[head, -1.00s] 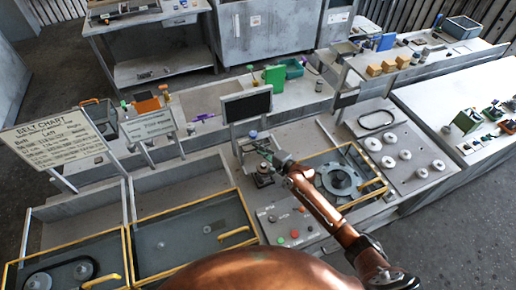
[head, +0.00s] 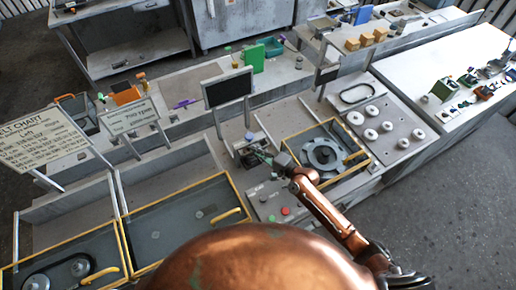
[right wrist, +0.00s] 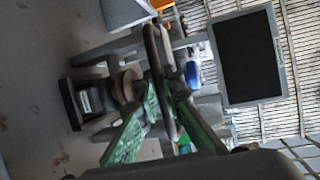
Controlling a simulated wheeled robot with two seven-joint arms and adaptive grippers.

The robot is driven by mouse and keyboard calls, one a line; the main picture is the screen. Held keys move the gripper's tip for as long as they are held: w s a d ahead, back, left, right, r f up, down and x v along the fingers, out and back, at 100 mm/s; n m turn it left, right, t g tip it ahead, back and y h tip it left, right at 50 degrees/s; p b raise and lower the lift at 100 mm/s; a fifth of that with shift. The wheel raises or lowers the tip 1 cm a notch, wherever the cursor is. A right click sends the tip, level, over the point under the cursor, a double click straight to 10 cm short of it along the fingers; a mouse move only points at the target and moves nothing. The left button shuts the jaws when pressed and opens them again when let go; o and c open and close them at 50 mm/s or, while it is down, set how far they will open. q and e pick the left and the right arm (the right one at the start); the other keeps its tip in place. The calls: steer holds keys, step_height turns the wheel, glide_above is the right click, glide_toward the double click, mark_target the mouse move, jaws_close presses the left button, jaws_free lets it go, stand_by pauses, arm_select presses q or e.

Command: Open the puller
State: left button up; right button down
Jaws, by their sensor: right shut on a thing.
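The puller (head: 250,157) is a small dark device on the grey bench, just below the black screen. In the right wrist view it shows as a dark block with a pale label (right wrist: 84,101), a brown round part and a long dark curved bar or rim (right wrist: 155,62) seen nearly edge-on. My right gripper (head: 262,155) is at the puller's right side. In the right wrist view its green fingers (right wrist: 168,88) sit on either side of the dark bar and are shut on it. The exact contact is partly hidden. My left gripper is not in view.
A black screen (head: 228,88) stands behind the puller. A yellow-framed case with a grey wheel (head: 322,153) lies to its right, and a panel with red and green buttons (head: 285,211) lies in front. White discs (head: 371,135) lie on a plate farther right.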

steer(key=c, duration=2.4)
jaws_free()
steer(key=shift+s+d+f, duration=0.1)
steer(key=shift+s+f, duration=0.05)
steer(key=shift+s, duration=0.05)
steer(key=o, duration=0.3)
steer(key=shift+s, duration=0.1)
steer(key=shift+o, duration=0.3)
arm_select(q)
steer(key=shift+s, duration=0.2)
arm_select(e)
steer(key=v, duration=1.1)
steer(key=shift+s+d, duration=0.2)
steer(key=shift+d, duration=0.15)
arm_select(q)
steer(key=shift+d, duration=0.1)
